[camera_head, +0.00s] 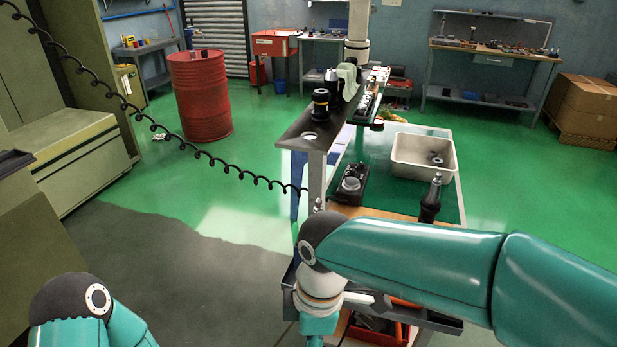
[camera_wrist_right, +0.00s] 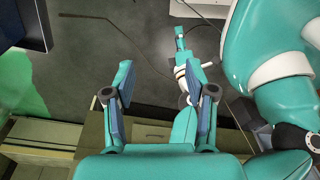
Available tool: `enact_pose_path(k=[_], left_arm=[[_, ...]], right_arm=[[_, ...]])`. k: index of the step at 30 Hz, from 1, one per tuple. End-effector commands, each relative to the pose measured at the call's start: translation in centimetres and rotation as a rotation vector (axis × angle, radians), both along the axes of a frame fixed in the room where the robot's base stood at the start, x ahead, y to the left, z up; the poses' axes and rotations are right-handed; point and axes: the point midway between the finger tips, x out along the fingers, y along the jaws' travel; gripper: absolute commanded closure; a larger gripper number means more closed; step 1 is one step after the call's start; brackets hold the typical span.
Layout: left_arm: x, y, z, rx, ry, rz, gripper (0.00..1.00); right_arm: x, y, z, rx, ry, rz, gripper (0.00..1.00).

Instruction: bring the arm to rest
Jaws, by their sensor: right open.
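My right arm comes in from the right in the head view, with its wrist (camera_head: 318,290) bent down over the near end of the tooling cart. In the right wrist view my right gripper (camera_wrist_right: 158,78) is open, its two teal fingers with blue pads wide apart and nothing between them. Floor and cabinet fronts show beyond it. My left arm (camera_head: 75,305) shows only as a dark joint and teal links at the lower left of the head view; its gripper is outside the picture.
The cart's green mat (camera_head: 383,200) bears a grey metal bin (camera_head: 412,172) and a black fixture (camera_head: 350,185). A raised grey shelf (camera_head: 300,130) holds a black tool holder (camera_head: 320,103). A red drum (camera_head: 201,95) stands behind left. Green floor is clear between.

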Motion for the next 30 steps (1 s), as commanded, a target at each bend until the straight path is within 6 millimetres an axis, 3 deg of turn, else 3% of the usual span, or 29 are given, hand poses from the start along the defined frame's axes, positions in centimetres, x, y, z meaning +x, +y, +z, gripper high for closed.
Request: enact_pose_path(k=[5, 8, 12, 15, 18, 21, 24, 30], left_arm=[[0.0, 0.0, 0.0, 0.0, 0.001, 0.0, 0.6], [0.0, 0.0, 0.0, 0.0, 0.001, 0.0, 0.6], [0.0, 0.0, 0.0, 0.0, 0.0, 0.0, 0.6], [0.0, 0.0, 0.0, 0.0, 0.001, 0.0, 0.6], [0.0, 0.0, 0.0, 0.0, 0.001, 0.0, 0.6], [0.0, 0.0, 0.0, 0.0, 0.001, 0.0, 0.6], [0.0, 0.0, 0.0, 0.0, 0.001, 0.0, 0.6], [0.0, 0.0, 0.0, 0.0, 0.001, 0.0, 0.6]], right_arm=[[1.2, -1.4, -7.7, 0.047, 0.07, -0.265, 0.44], [1.2, -2.9, -13.4, 0.083, 0.123, -0.488, 0.44], [-0.6, -5.9, -22.0, 0.133, 0.211, -0.906, 0.44], [-2.9, -8.0, -26.7, 0.156, 0.262, -1.202, 0.44], [-5.2, -9.8, -29.8, 0.168, 0.298, -1.452, 0.44], [-7.1, -11.1, -31.5, 0.171, 0.316, -1.635, 0.44], [-8.1, -11.8, -32.3, 0.175, 0.323, -1.743, 0.44], [-8.4, -12.1, -32.7, 0.179, 0.322, -1.789, 0.44]])
